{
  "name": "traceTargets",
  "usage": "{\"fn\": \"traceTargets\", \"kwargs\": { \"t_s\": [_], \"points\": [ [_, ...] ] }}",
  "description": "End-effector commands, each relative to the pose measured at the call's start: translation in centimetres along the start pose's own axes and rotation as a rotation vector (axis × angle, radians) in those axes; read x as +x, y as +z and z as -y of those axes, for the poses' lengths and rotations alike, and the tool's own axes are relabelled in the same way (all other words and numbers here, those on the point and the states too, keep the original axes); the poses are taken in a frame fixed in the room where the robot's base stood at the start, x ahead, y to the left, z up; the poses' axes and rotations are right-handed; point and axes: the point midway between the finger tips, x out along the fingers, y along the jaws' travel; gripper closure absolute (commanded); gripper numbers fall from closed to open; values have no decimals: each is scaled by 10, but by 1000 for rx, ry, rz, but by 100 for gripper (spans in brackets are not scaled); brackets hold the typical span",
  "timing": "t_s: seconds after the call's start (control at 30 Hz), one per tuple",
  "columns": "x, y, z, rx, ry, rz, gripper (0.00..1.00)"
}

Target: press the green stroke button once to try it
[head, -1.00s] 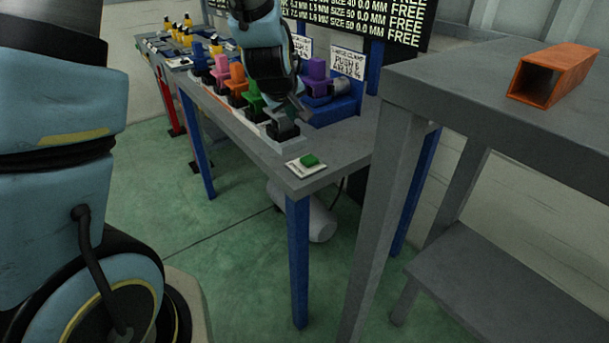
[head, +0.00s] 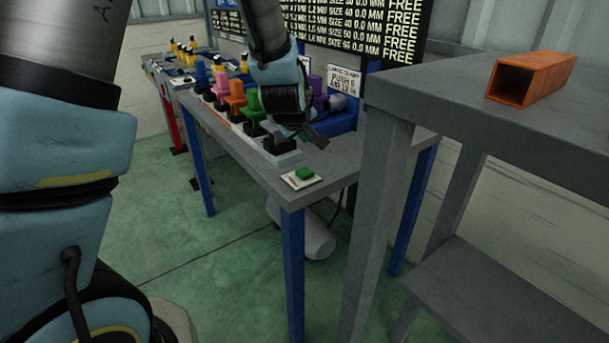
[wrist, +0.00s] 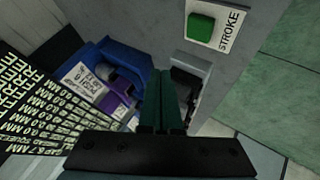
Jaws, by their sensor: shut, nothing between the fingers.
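The green stroke button (head: 304,173) sits on a white plate at the near end of the blue-legged bench. In the wrist view the green button (wrist: 200,28) lies at the top, beside the printed word STROKE. My gripper (head: 318,139) is above the bench, a little beyond the button and apart from it. In the wrist view its two fingers (wrist: 163,85) are together and empty, pointing up the picture below and left of the button. Nothing hides the button in either view.
A row of coloured blocks (head: 237,98) stands along the bench beside my gripper. A blue fixture with a purple part (head: 316,87) and a white sign (head: 343,82) are behind it. A taller grey table (head: 450,95) with an orange tube (head: 531,78) stands right.

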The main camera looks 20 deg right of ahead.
Motion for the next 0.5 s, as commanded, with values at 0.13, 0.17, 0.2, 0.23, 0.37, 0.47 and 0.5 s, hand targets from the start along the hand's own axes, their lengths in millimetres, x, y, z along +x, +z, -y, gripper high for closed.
{"fn": "traceTargets", "kwargs": {
  "t_s": [0.13,0.17,0.2,0.23,0.37,0.47,0.5],
  "points": [
    [18,13,13,-1,-2,1,100],
    [21,16,16,-1,-2,2,100],
    [25,19,19,-1,-3,2,100],
    [28,21,21,0,-3,2,100],
    [40,30,30,0,-1,1,100],
    [46,34,34,0,-1,1,100],
    [48,35,35,0,0,1,100]
  ]
}}
